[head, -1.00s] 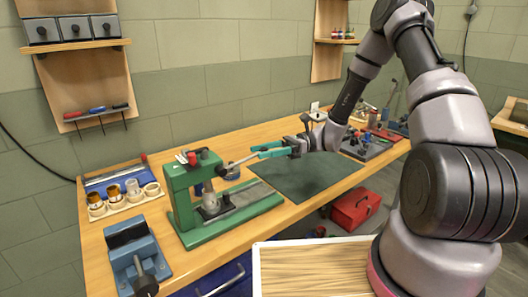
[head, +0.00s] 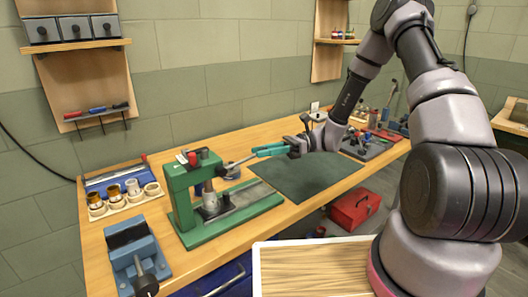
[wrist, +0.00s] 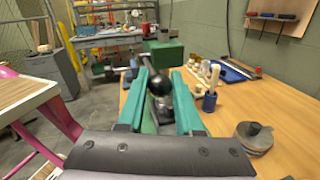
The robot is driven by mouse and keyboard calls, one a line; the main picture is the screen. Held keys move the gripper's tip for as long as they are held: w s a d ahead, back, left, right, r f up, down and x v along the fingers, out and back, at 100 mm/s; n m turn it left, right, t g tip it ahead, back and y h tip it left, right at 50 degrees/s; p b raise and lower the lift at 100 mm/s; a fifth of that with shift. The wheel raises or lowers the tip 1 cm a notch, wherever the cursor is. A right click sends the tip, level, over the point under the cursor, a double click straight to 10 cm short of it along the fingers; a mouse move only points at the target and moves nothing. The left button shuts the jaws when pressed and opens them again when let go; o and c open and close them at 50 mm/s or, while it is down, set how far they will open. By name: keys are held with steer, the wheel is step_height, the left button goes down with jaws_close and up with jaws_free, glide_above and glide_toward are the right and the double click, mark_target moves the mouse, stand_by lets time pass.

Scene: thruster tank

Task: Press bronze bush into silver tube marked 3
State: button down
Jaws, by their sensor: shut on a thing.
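My gripper (head: 268,151) is at the end of the lever (head: 240,162) of the green press (head: 180,200). In the wrist view its teal fingers (wrist: 160,76) are shut around the lever's black ball knob (wrist: 159,84). A silver tube (head: 210,203) stands upright on the press base under the ram. No marking on it is readable, and I cannot make out a bronze bush at its top. The wooden rack (head: 125,206) to the left holds bronze-coloured pieces (head: 95,197) and a silver one (head: 132,187); its right-hand place looks empty.
A blue vise (head: 137,258) stands at the front left of the bench. A dark green mat (head: 305,178) lies clear to the right of the press. A red toolbox (head: 354,208) is below the bench edge.

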stand_by(0.8)
steer(key=shift+d+f, duration=0.1)
steer(key=shift+f, duration=0.25)
steer(key=c, duration=0.6)
jaws_free()
steer(key=v, duration=1)
steer(key=shift+w+d, duration=0.2)
steer(key=shift+d, duration=0.15)
steer(key=shift+r, duration=0.15)
